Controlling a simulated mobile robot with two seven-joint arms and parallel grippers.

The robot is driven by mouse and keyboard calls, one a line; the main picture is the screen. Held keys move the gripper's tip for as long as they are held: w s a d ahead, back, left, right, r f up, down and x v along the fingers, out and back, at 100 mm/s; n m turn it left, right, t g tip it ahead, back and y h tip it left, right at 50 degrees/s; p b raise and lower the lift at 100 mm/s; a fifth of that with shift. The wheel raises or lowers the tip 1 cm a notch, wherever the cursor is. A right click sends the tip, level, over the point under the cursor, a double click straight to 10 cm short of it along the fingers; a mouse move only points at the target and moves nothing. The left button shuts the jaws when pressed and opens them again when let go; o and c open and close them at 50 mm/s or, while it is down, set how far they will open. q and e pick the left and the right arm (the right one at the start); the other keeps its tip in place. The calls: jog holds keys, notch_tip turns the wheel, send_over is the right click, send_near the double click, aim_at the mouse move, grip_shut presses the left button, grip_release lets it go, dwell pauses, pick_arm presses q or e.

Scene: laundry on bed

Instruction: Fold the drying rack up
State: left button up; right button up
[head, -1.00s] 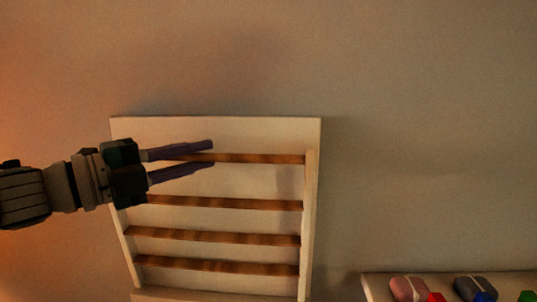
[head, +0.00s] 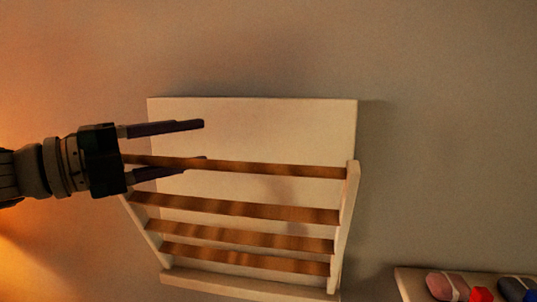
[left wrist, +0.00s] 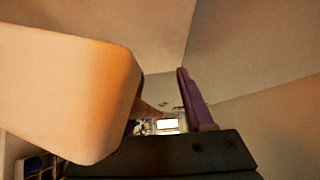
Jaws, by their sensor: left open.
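The drying rack (head: 258,125) is on the wall in the middle of the head view, a pale back board with a pale frame and several brown wooden bars (head: 240,209). The frame leans out from the board at its top. My left gripper (head: 204,143) is open at the rack's upper left, one finger above the top bar and the other below or behind it. I cannot tell whether it touches the bar. In the left wrist view, a large pale rounded piece, likely the rack's frame (left wrist: 70,95), fills the left, with one purple finger to its right. My right gripper is not in view.
A pale shelf (head: 409,285) at the lower right holds a pink pouch (head: 442,286), a dark blue pouch and a red block (head: 481,294). The wall right of the rack is bare.

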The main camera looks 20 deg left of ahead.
pick_arm(q)
jog(key=v, duration=0.3)
jog(key=shift+r, duration=0.25)
jog(key=shift+s, duration=0.1)
jog(key=shift+s+a+f, duration=0.1)
jog(key=shift+s+a, duration=0.35)
jog(key=shift+s, duration=0.15)
jog(key=shift+p+v, duration=1.05)
jog(key=shift+v, duration=0.95)
jog(key=p, duration=0.1)
send_near(149, 158)
jog(key=shift+w+f, duration=0.15)
jog(key=shift+f, duration=0.05)
